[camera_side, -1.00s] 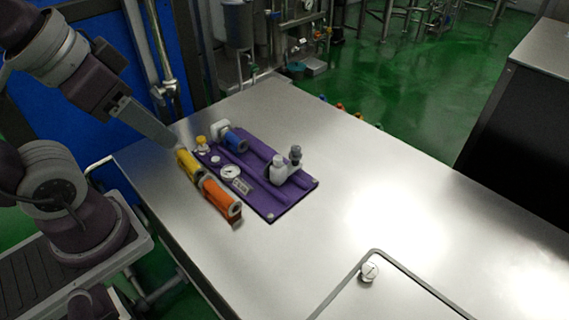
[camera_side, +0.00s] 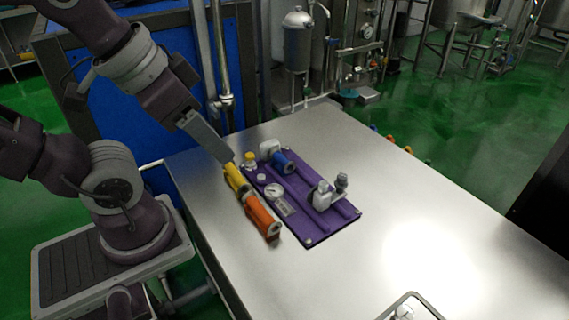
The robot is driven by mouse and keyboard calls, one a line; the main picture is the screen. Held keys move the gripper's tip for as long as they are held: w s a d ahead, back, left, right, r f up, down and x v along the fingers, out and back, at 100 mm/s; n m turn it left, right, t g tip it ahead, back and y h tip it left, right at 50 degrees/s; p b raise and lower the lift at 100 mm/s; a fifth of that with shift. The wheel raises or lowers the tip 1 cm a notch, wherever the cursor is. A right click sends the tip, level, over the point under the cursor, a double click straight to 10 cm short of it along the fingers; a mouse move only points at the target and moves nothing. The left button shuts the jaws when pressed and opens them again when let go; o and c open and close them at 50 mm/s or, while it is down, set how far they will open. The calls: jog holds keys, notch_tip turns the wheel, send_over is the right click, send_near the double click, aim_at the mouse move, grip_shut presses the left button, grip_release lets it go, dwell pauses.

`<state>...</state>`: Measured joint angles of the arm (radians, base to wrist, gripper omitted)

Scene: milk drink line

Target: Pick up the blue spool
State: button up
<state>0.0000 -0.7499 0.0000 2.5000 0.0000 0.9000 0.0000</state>
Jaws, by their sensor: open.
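The blue spool (camera_side: 284,161) lies on its side at the far end of the purple board (camera_side: 318,237), against a white fitting (camera_side: 268,150). My gripper (camera_side: 228,158) is left of it, above the table's far left part, close to the yellow spool (camera_side: 236,179). It looks apart from the blue spool. From this side the two fingers overlap, so the gap between them does not show. Nothing shows held in it.
An orange spool (camera_side: 262,217) lies beside the board, in line with the yellow one. The board carries a round gauge (camera_side: 274,191), a yellow-capped fitting (camera_side: 250,160) and a white and grey valve (camera_side: 328,194). The steel table (camera_side: 420,225) is clear to the right.

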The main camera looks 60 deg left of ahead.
jog(key=shift+o, duration=1.4)
